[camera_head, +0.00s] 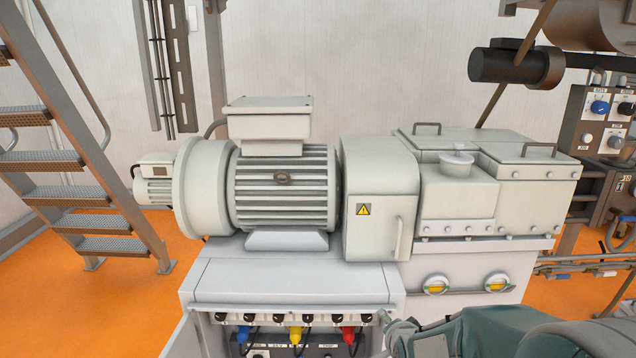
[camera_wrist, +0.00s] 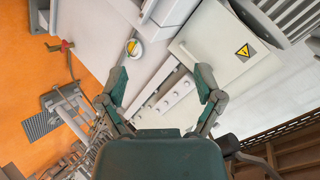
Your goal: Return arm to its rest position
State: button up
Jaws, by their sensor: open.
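My gripper (camera_wrist: 161,88) shows in the wrist view with its two green fingers spread wide and nothing between them. Beyond the fingers lie the machine's pale housing (camera_wrist: 205,40) with a yellow warning sign and a bolted flange strip (camera_wrist: 176,95). The gap between fingers and machine cannot be judged. In the head view my green arm (camera_head: 520,335) shows at the bottom right, in front of the machine's base cabinet (camera_head: 290,282). The gripper's fingertips cannot be made out there.
The twin screw machine has a large motor (camera_head: 282,190), a capped hopper port (camera_head: 456,163) and two yellow-handled knobs (camera_head: 436,284). Blue, yellow and red plugs (camera_head: 296,334) sit under the cabinet edge. A metal stair (camera_head: 85,195) stands left; a control panel (camera_head: 600,120) stands right.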

jog(key=s+r+n+g, duration=0.2)
jog(key=s+r+n, duration=0.1)
jog(key=s, duration=0.5)
jog(key=s+r+n+g, duration=0.1)
jog(key=s+r+n, duration=0.3)
jog(key=s, duration=0.5)
jog(key=s+r+n+g, duration=0.2)
jog(key=s+r+n, duration=0.2)
jog(key=s, duration=0.4)
jog(key=shift+s+r+g, duration=0.25)
jog(key=shift+s+g, duration=0.05)
jog(key=shift+s, duration=0.05)
